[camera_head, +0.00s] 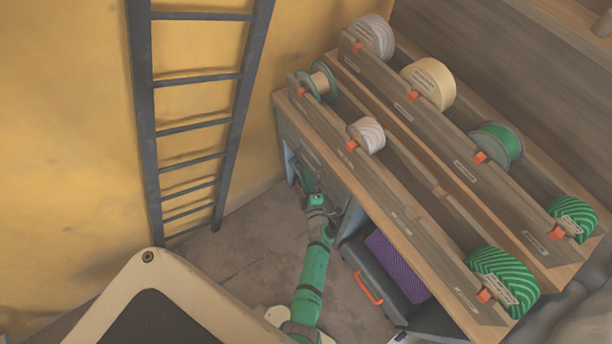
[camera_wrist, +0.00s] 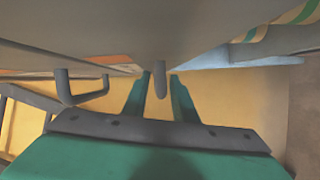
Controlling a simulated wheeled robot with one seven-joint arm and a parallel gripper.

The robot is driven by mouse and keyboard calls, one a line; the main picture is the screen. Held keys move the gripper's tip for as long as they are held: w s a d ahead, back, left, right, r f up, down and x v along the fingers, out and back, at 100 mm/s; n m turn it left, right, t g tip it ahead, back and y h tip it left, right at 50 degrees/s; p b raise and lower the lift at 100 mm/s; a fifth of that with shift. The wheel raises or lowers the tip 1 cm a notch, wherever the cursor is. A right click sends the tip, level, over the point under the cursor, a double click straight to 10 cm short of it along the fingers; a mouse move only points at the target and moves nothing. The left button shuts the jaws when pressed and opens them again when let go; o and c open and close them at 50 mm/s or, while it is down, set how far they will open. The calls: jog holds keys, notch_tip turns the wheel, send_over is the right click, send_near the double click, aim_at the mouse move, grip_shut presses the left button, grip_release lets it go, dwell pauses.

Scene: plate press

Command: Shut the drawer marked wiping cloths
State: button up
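In the head view my gripper (camera_head: 312,190) is low beside the grey drawer fronts (camera_head: 308,150) under the bench's left end. In the wrist view my gripper (camera_wrist: 160,90) is open, with its two green fingers apart. A grey bar handle (camera_wrist: 160,80) hangs between the fingers, with gaps showing on both sides. A second grey handle (camera_wrist: 82,92) is to the left. A grey surface fills the top of the wrist view, close above the fingers. I cannot read any drawer label, so I cannot tell which drawer is marked wiping cloths or how far it stands out.
The wooden bench (camera_head: 395,215) carries racks of spools, including a green striped spool (camera_head: 503,280). A ladder (camera_head: 144,120) leans at the yellow wall. Floor between is clear.

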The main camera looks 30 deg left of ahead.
jog(key=shift+w+d+r, duration=0.1)
jog(key=shift+w+r, duration=0.05)
jog(key=shift+w, duration=0.05)
jog(key=shift+s, duration=0.3)
jog(key=f+v, duration=0.1)
jog(key=v, duration=0.9)
jog(key=shift+s+d+r, duration=0.15)
jog(key=shift+s+r, duration=0.05)
jog(key=shift+r, duration=0.25)
jog(key=shift+s, duration=0.15)
